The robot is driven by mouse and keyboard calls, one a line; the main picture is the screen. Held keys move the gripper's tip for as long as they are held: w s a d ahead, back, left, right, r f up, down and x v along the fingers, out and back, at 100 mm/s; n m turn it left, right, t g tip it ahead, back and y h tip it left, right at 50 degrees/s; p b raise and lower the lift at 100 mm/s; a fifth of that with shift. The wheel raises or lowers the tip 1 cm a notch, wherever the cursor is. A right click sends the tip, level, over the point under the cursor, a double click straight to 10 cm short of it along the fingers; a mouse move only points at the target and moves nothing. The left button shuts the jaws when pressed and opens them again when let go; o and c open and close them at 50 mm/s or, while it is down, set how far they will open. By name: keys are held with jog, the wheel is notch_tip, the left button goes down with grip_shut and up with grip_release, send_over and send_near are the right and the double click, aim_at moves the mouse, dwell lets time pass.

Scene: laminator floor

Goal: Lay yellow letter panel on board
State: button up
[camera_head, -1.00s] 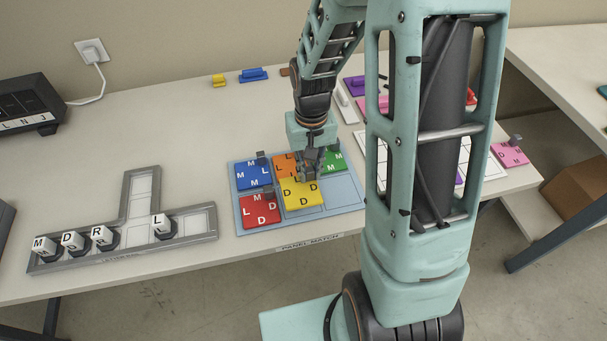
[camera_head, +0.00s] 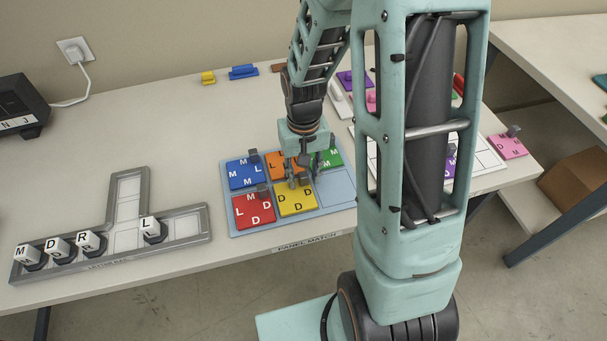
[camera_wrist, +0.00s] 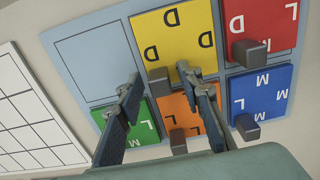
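The yellow letter panel (camera_head: 297,203) with D letters lies on the light blue board (camera_head: 338,187), in the front middle cell, right of the red panel (camera_head: 253,211) and in front of the orange panel (camera_head: 275,160). In the wrist view the yellow panel (camera_wrist: 178,30) looks flat, and its grey handle (camera_wrist: 158,80) stands up near its edge. My gripper (camera_head: 298,183) is above the panel's rear edge. In the wrist view my gripper (camera_wrist: 157,77) has its fingers apart, one on each side of the handle, with gaps showing.
The blue panel (camera_head: 246,174) and green panel (camera_head: 329,159) fill other cells. The front right cell (camera_head: 336,189) is empty. A grey letter tray (camera_head: 187,222) with several letter cubes is at the left. A white grid board (camera_head: 482,154) lies at the right, partly behind my arm.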

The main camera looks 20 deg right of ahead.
notch_tip(320, 180, up, 12)
jog(key=p, duration=0.1)
jog(key=shift+r, duration=0.15)
dwell(0.4)
dwell(0.3)
